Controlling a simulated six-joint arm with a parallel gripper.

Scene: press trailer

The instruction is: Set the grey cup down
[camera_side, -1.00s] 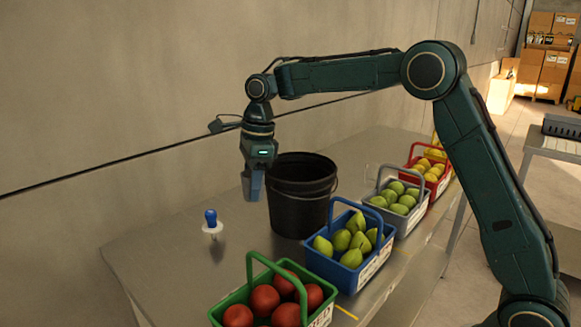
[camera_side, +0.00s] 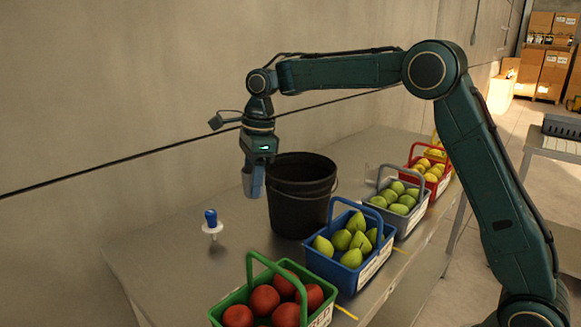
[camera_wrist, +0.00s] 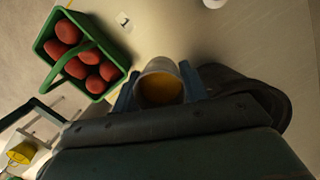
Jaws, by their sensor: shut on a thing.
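The grey cup (camera_side: 248,183) is held in my gripper (camera_side: 256,178), above the grey table and left of the black bucket. In the wrist view the cup (camera_wrist: 158,66) sits between my two blue fingers (camera_wrist: 160,92), with something orange-yellow inside it. The cup's base appears clear of the table in the side view. My gripper leans slightly.
The black bucket (camera_side: 302,205) stands close to the right of my gripper. A blue-knobbed white tool (camera_side: 211,224) stands on the table at left. Baskets of red fruit (camera_side: 264,300), pears (camera_side: 350,250), green fruit (camera_side: 397,203) and yellow fruit (camera_side: 430,170) line the front edge.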

